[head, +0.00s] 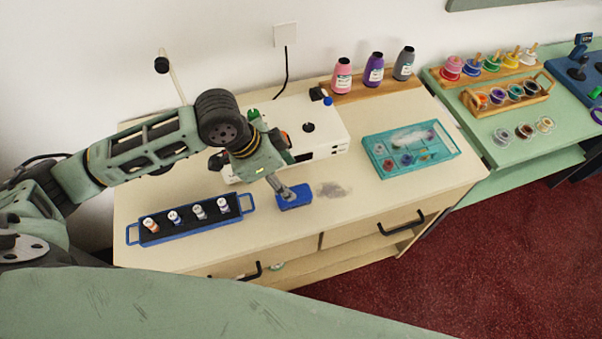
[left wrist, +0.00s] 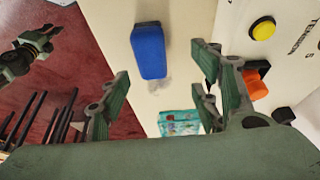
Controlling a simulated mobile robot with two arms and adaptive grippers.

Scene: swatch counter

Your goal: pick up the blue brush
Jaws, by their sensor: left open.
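The blue brush (head: 295,203) lies on the wooden counter beside a grey smudge. In the left wrist view the brush (left wrist: 149,50) shows as a plain blue block beyond my fingertips. My left gripper (head: 282,187) is open and above the brush, its fingers pointing down and hiding part of it in the head view. In the left wrist view my left gripper (left wrist: 161,62) has its two fingers spread with nothing held between them. A dark arm part at the left edge of that view may be my right gripper (left wrist: 38,45); it is too small to read.
A blue rack (head: 190,229) with several small bottles stands left of the brush. A white machine (head: 325,152) is behind it. A teal tray (head: 372,147) is to the right. Three thread cones (head: 374,70) stand at the back. Counter in front of the brush is clear.

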